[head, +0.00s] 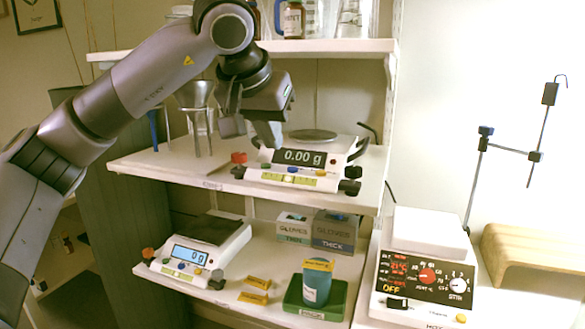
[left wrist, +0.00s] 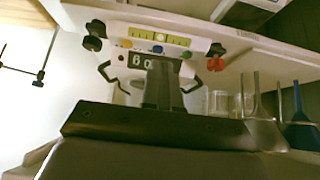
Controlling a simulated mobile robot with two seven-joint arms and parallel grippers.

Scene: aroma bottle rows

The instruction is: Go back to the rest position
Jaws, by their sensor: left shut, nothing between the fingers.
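My left gripper (head: 272,140) hangs fingers down over the left part of the upper scale on the middle shelf. Its fingers are together and hold nothing. In the left wrist view the shut fingers (left wrist: 163,88) point at the front of the scale and partly cover its display. The upper scale (head: 292,180) reads 0.00 g in the head view, and its round pan (head: 313,135) is empty. Whether the fingers touch the scale I cannot tell. My right gripper is not in view.
Left of the scale stands a metal funnel (head: 194,94) on a stand. Bottles line the top shelf (head: 340,46). Below are another scale (head: 194,255), small boxes and a green tray (head: 300,304) with a blue cup. A hot plate (head: 425,285) stands at right.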

